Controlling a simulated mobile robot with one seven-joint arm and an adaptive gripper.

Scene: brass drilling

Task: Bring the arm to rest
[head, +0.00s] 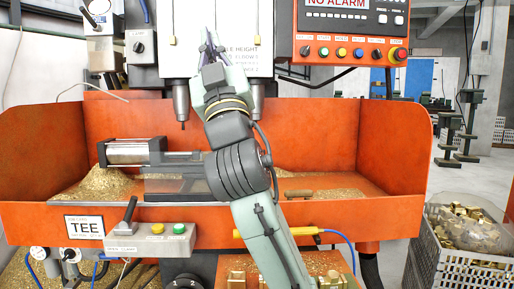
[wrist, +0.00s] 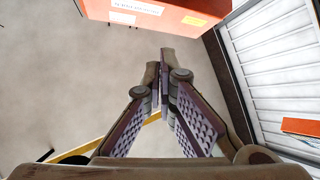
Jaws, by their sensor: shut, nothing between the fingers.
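My gripper (head: 211,45) is raised high in front of the white panel of the drilling machine in the head view, its fingers pointing up. In the wrist view my gripper (wrist: 163,82) has its two fingertips together with nothing between them. My arm rises from the lower right of the head view, in front of the orange machine tray (head: 320,130). It hides part of the machine's middle.
A control panel (head: 350,30) is at the upper right. Drill spindles (head: 181,100) hang beside my arm. A vise (head: 135,152) sits among brass chips at left. A clamp control box (head: 150,236) is on the front. A crate (head: 450,265) of brass parts stands at right.

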